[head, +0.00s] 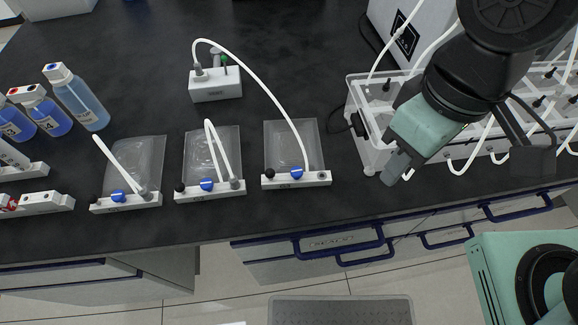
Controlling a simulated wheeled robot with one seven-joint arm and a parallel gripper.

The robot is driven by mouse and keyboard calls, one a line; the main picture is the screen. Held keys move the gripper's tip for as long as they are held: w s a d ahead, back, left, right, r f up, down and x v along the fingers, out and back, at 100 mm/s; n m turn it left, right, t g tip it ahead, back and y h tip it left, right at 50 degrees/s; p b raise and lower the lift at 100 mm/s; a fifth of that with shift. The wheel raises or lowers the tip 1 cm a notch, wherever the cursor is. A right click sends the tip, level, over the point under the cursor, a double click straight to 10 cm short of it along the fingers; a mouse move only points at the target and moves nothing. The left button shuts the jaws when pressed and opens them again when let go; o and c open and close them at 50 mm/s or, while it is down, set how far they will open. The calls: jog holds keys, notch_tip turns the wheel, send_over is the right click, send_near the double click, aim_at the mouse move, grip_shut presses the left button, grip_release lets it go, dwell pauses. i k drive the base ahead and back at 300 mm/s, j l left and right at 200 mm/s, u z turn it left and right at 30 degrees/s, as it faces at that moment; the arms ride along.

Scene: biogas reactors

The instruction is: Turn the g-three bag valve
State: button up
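Three clear gas bags lie in a row on the dark bench, each with a white bar at its front edge carrying a blue valve knob. The right bag (291,145) has its blue knob (298,173) on its bar; the marks on the bars are too small to read surely. The middle bag's knob (207,184) and the left bag's knob (118,196) are similar. My gripper (397,172) is to the right of the right bag, above the bench's front edge, apart from all the knobs. Its fingers are small and seen edge-on, so their opening is unclear.
A white tube arcs from a small white box (215,85) to the right bag's bar. A clear rack with tubes (365,135) stands behind my gripper. Bottles (80,97) stand at left. Drawers with blue handles (345,245) lie below the bench edge.

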aim_at(296, 172)
jog(key=l+u, duration=0.3)
jog(key=u, duration=0.15)
jog(key=l+u, duration=0.25)
jog(key=u, duration=0.2)
jog(key=k+l+u, duration=0.15)
jog(key=u, duration=0.35)
jog(key=k+l+u, duration=0.15)
jog(key=l+u, duration=0.15)
jog(key=u, duration=0.15)
